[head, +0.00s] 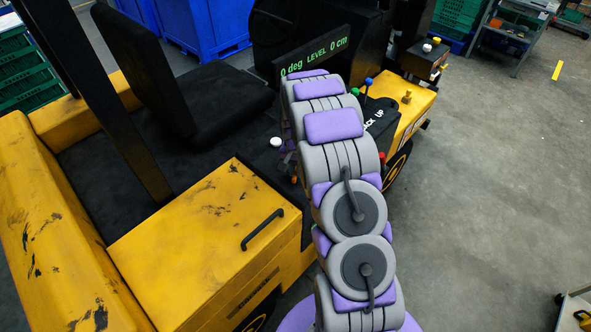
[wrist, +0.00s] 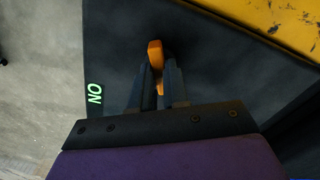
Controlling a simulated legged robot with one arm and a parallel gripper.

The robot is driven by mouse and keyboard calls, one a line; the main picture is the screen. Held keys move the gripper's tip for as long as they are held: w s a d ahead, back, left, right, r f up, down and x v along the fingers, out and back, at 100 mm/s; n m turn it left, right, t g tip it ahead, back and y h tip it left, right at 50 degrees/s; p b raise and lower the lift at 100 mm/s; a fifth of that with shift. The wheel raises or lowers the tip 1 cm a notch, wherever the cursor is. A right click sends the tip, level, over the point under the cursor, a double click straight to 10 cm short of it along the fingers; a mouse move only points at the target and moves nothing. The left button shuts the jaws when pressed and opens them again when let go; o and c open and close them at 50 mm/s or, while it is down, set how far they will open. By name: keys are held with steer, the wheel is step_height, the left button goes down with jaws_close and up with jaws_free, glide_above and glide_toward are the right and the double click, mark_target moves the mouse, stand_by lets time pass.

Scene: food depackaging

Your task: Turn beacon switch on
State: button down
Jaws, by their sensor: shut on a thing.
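The orange switch (wrist: 155,54) is on a dark panel in the wrist view, with a glowing green label (wrist: 94,94) to its left. My gripper (wrist: 158,76) is shut on the switch, its two dark fingers on either side of it. In the head view my arm reaches over the yellow forklift (head: 190,225), and my gripper is hidden behind the arm. The beacon itself cannot be made out.
A black seat (head: 205,105) and a dark post stand left of my arm. A display (head: 315,55) reads "0 deg LEVEL 0 cm". Levers with coloured knobs (head: 369,81) stand right of the arm. Blue bins (head: 205,25) are behind. The grey floor at right is mostly clear.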

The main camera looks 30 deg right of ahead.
steer(key=c, duration=1.1)
jaws_free()
step_height(320, 180, up, 17)
steer(key=shift+w+r, duration=0.1)
steer(key=shift+r, duration=0.05)
